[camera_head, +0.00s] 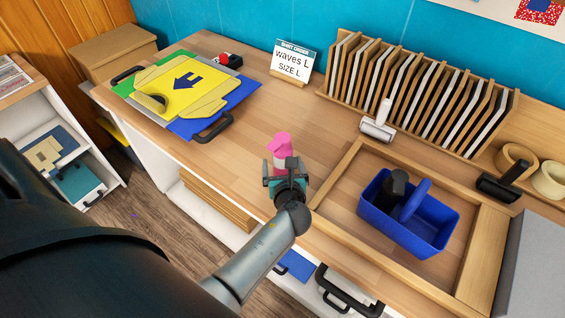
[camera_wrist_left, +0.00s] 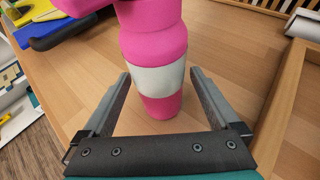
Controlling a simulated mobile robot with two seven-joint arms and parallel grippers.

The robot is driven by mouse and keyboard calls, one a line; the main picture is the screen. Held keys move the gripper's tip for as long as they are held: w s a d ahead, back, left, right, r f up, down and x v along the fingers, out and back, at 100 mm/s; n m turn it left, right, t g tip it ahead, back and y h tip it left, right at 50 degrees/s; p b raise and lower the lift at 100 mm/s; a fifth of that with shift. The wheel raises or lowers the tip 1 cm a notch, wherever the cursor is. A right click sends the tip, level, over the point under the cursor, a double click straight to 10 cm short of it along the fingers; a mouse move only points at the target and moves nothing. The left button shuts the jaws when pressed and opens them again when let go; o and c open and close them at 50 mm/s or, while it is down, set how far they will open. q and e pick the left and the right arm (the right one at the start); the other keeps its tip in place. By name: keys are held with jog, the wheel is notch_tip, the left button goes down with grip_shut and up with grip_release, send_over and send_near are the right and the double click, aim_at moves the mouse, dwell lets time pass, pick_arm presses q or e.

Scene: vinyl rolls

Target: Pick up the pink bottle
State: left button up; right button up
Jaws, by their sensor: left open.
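The pink bottle (camera_head: 280,147) is a pink spray-type bottle with a white band, standing upright on the wooden counter. In the head view its lower part is hidden behind my left gripper (camera_head: 284,172). In the left wrist view the bottle (camera_wrist_left: 156,57) stands ahead of the open jaws of my left gripper (camera_wrist_left: 157,100). One finger is on each side of its lower part, with visible gaps, and nothing is held. The top of the bottle is cut off in that view. My right gripper is not in view.
A wooden frame (camera_head: 332,180) with a blue caddy (camera_head: 427,236) stands to the right. Yellow, blue and green folders (camera_head: 238,93) lie at the left. A sign (camera_head: 291,62), a roller (camera_head: 379,124) and a slotted rack (camera_head: 330,82) stand behind. The counter around the bottle is clear.

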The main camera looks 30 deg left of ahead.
pick_arm(q)
grip_shut()
dwell(0.8)
